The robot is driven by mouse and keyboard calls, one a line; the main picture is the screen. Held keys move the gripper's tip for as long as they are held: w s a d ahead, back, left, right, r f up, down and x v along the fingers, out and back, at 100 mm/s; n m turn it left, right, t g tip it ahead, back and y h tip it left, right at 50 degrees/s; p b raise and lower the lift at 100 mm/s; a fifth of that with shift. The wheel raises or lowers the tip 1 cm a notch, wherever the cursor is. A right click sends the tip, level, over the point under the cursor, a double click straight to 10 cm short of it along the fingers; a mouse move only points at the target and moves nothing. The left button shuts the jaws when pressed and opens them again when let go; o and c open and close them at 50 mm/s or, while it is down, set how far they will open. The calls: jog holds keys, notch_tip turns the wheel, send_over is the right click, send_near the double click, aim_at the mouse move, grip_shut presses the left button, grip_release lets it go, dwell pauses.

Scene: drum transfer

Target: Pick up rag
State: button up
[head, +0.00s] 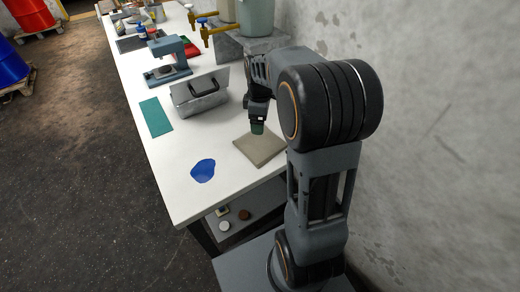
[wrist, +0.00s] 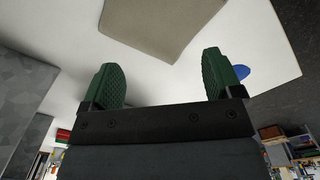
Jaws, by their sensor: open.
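The rag (head: 259,150) is a flat beige-grey square lying on the white workbench near its wall side. In the wrist view the rag (wrist: 160,25) shows at the top, beyond my fingertips and cut off by the frame edge. My gripper (head: 258,128) has green fingertips and points down at the far edge of the rag, seemingly just above it. In the wrist view my gripper (wrist: 163,80) is open, with its two fingers wide apart and only bench surface between them. I cannot tell the exact height above the rag.
A blue puddle-like patch (head: 203,171) lies on the white bench (head: 190,203) in front of the rag. A grey metal box with a handle (head: 200,93) stands behind, beside a teal mat (head: 156,115). A blue-grey device (head: 168,62) stands farther back. The wall is close on the right.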

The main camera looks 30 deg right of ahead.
aim_at(261, 145)
jog(key=f+b, duration=0.2)
jog(key=f, duration=0.1)
jog(key=f+b, duration=0.3)
jog(key=f, duration=0.1)
jog(key=f+b, duration=0.2)
jog(key=f, duration=0.2)
jog(key=shift+w+d+b, duration=0.25)
jog(key=shift+b, duration=0.05)
jog(key=shift+s, duration=0.1)
jog(key=shift+s+f, duration=0.1)
jog(key=shift+f, duration=0.1)
jog(key=c, duration=0.4)
jog(key=c, duration=1)
jog(key=shift+c, duration=0.7)
notch_tip(261, 145, up, 13)
jog(key=p, duration=0.9)
jog(key=shift+f+p, duration=0.15)
jog(key=shift+p, duration=0.25)
grip_shut()
jog(key=shift+w+f, duration=0.15)
jog(key=shift+w, duration=0.05)
